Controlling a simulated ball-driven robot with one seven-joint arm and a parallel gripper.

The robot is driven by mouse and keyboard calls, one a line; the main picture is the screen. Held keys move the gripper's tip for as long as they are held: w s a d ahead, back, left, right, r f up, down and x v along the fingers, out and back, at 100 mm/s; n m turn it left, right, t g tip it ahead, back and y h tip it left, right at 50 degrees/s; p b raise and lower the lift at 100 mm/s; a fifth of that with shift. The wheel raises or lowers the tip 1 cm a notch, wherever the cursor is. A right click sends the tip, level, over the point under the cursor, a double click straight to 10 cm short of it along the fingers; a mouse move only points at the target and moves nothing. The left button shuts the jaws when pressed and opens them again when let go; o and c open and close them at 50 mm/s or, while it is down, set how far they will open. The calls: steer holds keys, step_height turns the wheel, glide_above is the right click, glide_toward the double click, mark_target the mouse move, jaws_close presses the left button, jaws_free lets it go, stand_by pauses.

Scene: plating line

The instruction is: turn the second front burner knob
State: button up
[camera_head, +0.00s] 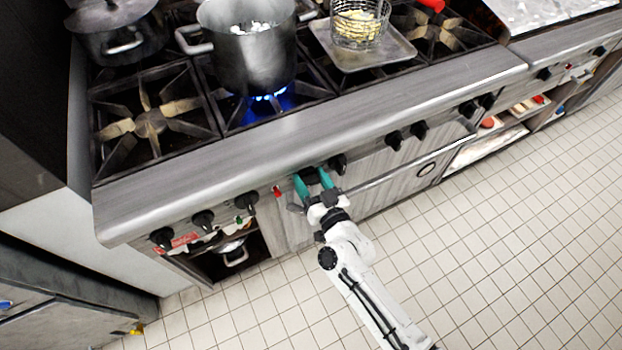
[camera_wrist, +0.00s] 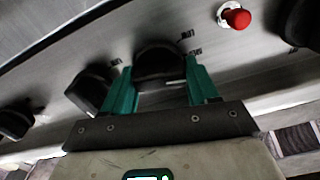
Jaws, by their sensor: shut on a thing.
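My gripper (camera_head: 313,179) has its two teal fingers closed on a black burner knob (camera_head: 309,174) on the stove's sloping front panel. In the wrist view the same knob (camera_wrist: 160,60) sits between the fingertips of my gripper (camera_wrist: 160,84), with one finger on each side. The fingers hide part of the knob, and I cannot tell how far it is turned. Another black knob (camera_head: 338,164) sits just right of the gripper; in the wrist view a neighbouring knob (camera_wrist: 92,87) is close by the left finger.
Several more knobs line the panel, with a red button (camera_wrist: 236,16) beside the held knob. An oven door handle (camera_head: 420,158) runs close right of the gripper. A large pot (camera_head: 250,50) stands over a blue flame (camera_head: 268,97). The tiled floor (camera_head: 500,240) is clear.

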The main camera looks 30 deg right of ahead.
steer(key=shift+d+f+m+b, duration=0.15)
steer(key=shift+m+b, duration=0.3)
steer(key=shift+m, duration=2.75)
steer(key=o, duration=1)
steer(key=s+b, duration=0.1)
steer(key=s, duration=0.9)
steer(key=shift+s, duration=0.4)
